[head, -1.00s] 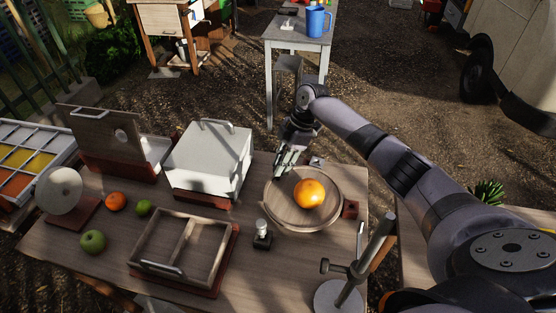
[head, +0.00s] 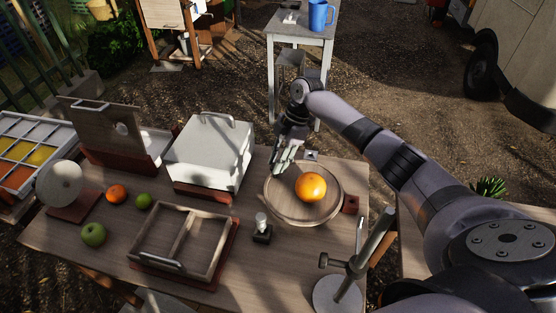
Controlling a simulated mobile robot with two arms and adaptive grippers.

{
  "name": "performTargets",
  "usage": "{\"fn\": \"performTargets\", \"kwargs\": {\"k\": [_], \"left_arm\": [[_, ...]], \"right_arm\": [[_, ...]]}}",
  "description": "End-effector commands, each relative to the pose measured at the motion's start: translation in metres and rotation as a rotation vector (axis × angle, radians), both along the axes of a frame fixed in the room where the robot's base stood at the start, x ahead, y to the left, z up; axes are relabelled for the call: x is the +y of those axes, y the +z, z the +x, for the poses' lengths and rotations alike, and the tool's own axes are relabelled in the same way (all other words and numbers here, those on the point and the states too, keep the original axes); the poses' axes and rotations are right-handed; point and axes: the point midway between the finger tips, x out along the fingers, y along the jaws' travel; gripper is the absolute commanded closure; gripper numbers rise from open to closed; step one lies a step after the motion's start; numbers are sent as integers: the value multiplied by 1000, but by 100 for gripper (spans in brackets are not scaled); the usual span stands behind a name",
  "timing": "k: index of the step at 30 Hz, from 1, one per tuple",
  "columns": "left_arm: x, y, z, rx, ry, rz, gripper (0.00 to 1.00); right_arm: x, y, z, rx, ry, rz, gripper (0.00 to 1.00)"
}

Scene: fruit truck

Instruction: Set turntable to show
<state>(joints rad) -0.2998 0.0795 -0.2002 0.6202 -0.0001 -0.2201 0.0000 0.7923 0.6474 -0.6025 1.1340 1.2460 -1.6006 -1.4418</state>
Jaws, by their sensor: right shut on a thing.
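The turntable (head: 290,210) is a round wooden disc near the right end of the wooden table. A large orange (head: 310,187) sits on it, right of its centre. My right gripper (head: 279,167) reaches down at the turntable's far left edge. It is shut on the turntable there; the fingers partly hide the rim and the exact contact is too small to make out. A small red-brown block (head: 350,204) stands at the turntable's right edge, and a small grey piece (head: 312,155) lies behind it. My left gripper is not in view.
A white lidded box (head: 209,152) stands left of the turntable. A divided wooden tray (head: 184,243), a small knobbed switch (head: 262,230) and a metal stand (head: 350,262) are nearer. Small fruits, including a green apple (head: 94,235), lie at left.

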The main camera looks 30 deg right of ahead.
Motion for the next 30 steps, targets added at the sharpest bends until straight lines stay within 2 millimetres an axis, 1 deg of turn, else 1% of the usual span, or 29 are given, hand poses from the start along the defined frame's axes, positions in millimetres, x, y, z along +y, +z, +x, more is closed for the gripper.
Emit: {"fn": "performTargets", "kwargs": {"k": [3, 4, 12, 20, 23, 26, 30], "left_arm": [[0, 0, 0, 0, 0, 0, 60], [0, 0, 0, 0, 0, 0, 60], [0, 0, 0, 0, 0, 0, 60], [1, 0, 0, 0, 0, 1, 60], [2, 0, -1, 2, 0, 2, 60], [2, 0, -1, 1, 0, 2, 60], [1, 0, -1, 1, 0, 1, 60]], "right_arm": [[1, 0, 0, 1, 0, 2, 100], [1, 0, 0, 1, 0, 2, 75], [0, 0, 0, 0, 0, 1, 57], [0, 0, 0, 0, -1, 0, 56], [-2, 3, 0, -1, -1, -1, 56], [-6, 14, 1, -2, -2, -2, 56], [-17, 40, 2, -4, -2, -1, 56]]}}
